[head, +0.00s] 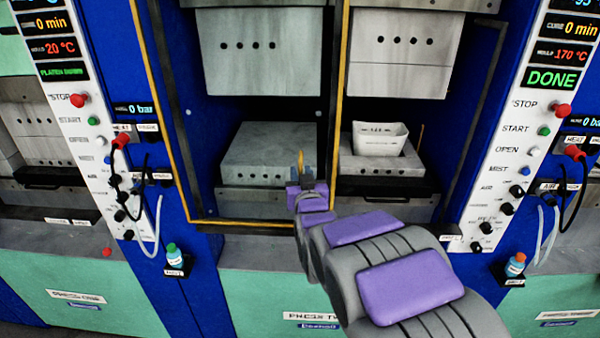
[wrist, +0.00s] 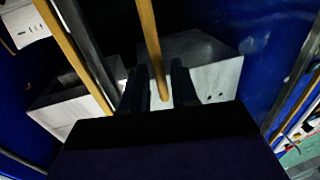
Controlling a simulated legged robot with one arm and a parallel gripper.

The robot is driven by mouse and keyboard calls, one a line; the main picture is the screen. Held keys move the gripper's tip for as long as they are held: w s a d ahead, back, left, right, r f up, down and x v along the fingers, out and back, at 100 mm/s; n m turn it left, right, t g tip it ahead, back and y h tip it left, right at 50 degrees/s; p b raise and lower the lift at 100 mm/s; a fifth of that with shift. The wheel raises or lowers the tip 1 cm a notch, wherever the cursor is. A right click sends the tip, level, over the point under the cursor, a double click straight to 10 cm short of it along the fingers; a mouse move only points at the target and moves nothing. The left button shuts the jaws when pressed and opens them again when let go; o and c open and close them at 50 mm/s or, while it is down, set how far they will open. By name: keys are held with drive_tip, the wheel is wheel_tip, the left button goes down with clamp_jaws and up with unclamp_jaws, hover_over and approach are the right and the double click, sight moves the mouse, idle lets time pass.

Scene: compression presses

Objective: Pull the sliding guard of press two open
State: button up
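Press two, named on a label (head: 311,316) low on its front, stands in the middle of the head view. Its sliding guard is a clear panel with a yellow frame (head: 164,115) across the left part of the opening; the right part shows no yellow frame across it. My gripper (head: 302,176) is at the guard's right edge, by a short yellow handle bar (head: 300,160). In the wrist view, the bar (wrist: 152,45) runs down between the two dark fingers (wrist: 161,85), with gaps showing beside it. The fingers look open around it. Contact cannot be made out.
A white bin (head: 379,139) sits on the lower grey block in the right part of the opening. Control panels with buttons (head: 95,130) (head: 530,140) flank the press. Small bottles (head: 174,256) (head: 515,265) stand on brackets on both sides.

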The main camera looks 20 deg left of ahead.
drive_tip(key=b+v, duration=0.7)
drive_tip(key=v, duration=0.8)
drive_tip(key=shift+s+d, duration=0.15)
drive_tip(key=shift+s, duration=0.1)
